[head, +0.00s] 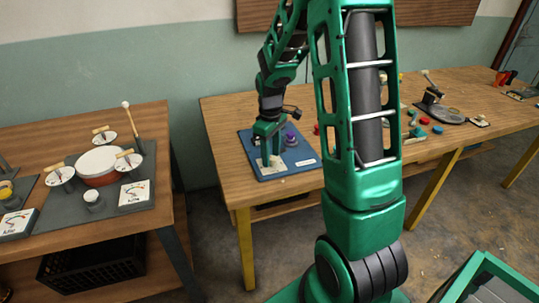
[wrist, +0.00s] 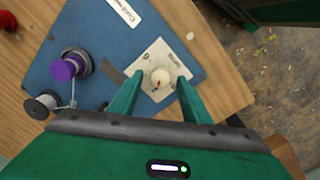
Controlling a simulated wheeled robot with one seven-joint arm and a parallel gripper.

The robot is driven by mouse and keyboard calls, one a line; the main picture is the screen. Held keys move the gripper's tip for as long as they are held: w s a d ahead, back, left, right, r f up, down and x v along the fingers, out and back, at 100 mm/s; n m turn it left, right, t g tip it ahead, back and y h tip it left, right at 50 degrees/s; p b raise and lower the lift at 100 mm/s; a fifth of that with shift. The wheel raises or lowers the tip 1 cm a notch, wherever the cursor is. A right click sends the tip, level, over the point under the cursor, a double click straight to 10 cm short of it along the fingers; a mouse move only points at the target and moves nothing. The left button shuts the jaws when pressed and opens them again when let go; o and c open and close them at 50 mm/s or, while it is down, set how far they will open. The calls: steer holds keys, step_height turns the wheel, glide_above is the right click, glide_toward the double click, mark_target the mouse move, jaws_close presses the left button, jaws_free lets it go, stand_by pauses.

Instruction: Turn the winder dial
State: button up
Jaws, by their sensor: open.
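The winder dial (wrist: 160,76) is a small round cream knob with a red mark, on a pale square plate (wrist: 145,58) with printed lettering. The plate is fixed to a blue board (wrist: 98,82) on the wooden table. In the wrist view my gripper (wrist: 160,80) is open, with one green finger on each side of the dial. I cannot tell if the fingers touch it. In the head view my gripper (head: 267,138) points down over the near left part of the blue board (head: 303,157), and the dial is mostly hidden there.
A white label (wrist: 124,12) lies farther up. In the head view, a red-and-white drum (head: 98,166) is on the left table. Coloured blocks (head: 418,132) lie right of my arm.

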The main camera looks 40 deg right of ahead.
steer(key=shift+f, duration=0.2)
steer(key=c, duration=1)
steer(key=shift+c, duration=0.2)
steer(key=shift+m, duration=0.3)
steer(key=m, duration=0.5)
steer(key=shift+w+d+m, duration=0.1)
steer(key=shift+m, duration=0.2)
steer(key=m, duration=0.5)
steer(key=shift+m, duration=0.4)
